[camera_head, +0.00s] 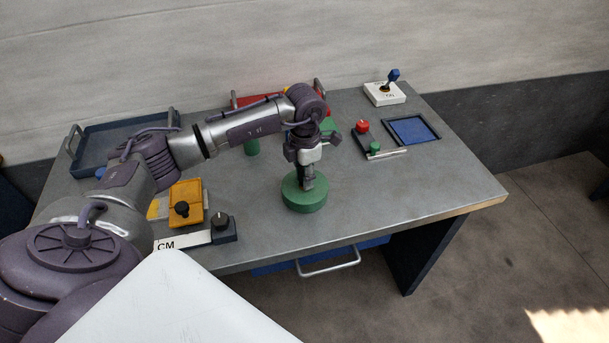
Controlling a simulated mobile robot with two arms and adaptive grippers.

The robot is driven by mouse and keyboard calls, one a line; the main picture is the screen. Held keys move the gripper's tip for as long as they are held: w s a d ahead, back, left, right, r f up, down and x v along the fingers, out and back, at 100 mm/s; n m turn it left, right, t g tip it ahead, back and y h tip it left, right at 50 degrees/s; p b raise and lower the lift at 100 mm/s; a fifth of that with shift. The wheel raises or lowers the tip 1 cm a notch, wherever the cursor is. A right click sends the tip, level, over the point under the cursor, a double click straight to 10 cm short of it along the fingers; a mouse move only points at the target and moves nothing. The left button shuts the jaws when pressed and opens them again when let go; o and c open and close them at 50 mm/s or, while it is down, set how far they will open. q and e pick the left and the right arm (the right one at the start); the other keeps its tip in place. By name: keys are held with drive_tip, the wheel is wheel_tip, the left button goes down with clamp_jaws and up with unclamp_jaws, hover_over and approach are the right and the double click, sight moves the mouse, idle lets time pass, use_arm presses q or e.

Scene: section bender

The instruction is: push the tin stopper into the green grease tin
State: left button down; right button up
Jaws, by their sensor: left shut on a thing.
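The green grease tin (304,202) is a low, wide, round tin standing upright near the front edge of the table, right of centre. My left gripper (307,184) points straight down over the top of the tin, with its fingers shut at its middle. The tin stopper is between the fingers, mostly hidden by them; I cannot make out how deep it sits in the tin. My right gripper is not in view.
A yellow box (186,203) and a small dark block with a knob (222,229) lie left of the tin. A grey tray (97,150) and a red tray (262,99) stand behind. Right are a red-and-green button box (363,138), blue pad (413,130) and switch (384,96).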

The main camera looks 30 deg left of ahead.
use_arm(q)
drive_tip(key=shift+f+b, duration=0.5)
drive_tip(key=shift+b, duration=0.05)
idle(0.4)
drive_tip(key=shift+r, duration=0.15)
drive_tip(key=shift+r+p, duration=0.3)
drive_tip(key=shift+r, duration=0.05)
drive_tip(key=shift+d, duration=0.1)
